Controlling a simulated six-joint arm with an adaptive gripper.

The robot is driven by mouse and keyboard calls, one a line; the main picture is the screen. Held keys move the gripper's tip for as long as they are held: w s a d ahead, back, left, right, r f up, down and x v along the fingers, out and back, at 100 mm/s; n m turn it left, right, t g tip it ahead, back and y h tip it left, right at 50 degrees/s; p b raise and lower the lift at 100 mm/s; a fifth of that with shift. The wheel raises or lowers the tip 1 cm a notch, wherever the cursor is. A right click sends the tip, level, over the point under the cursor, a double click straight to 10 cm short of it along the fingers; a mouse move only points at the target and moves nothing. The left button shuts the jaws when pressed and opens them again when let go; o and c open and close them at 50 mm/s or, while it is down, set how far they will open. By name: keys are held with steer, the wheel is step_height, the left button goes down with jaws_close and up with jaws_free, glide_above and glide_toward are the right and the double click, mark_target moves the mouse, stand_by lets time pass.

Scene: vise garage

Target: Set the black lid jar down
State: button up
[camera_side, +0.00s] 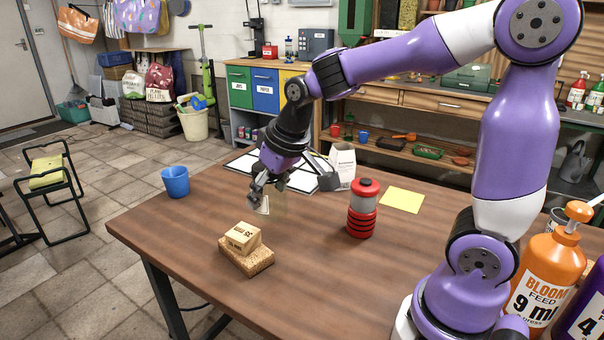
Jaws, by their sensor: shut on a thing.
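My gripper (260,199) is over the back left part of the wooden table, pointing down. It is shut on a pale, see-through jar (278,204), which shows just right of the fingers. Its lid is hidden or blends with the dark gripper. I cannot tell whether the jar's base touches the table or hangs slightly above it.
A wooden block on a cork-like block (246,260) stands in front of the gripper. A red-lidded container (363,208) and a yellow sheet (402,200) are to the right. A blue cup (175,182) is at the left edge. White sheets (303,181) lie behind. The front middle is clear.

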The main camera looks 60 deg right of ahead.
steer(key=shift+m, duration=0.3)
steer(key=d+f, duration=0.2)
steer(key=d, duration=0.2)
steer(key=d+f, duration=0.3)
steer(key=d, duration=0.1)
steer(key=d+f, duration=0.2)
steer(key=d, duration=0.2)
steer(key=shift+s+f, duration=0.25)
steer(key=shift+s, duration=0.05)
steer(key=shift+f, duration=1.95)
steer(key=shift+f, duration=0.15)
steer(key=o, duration=1.2)
steer(key=shift+o, duration=0.2)
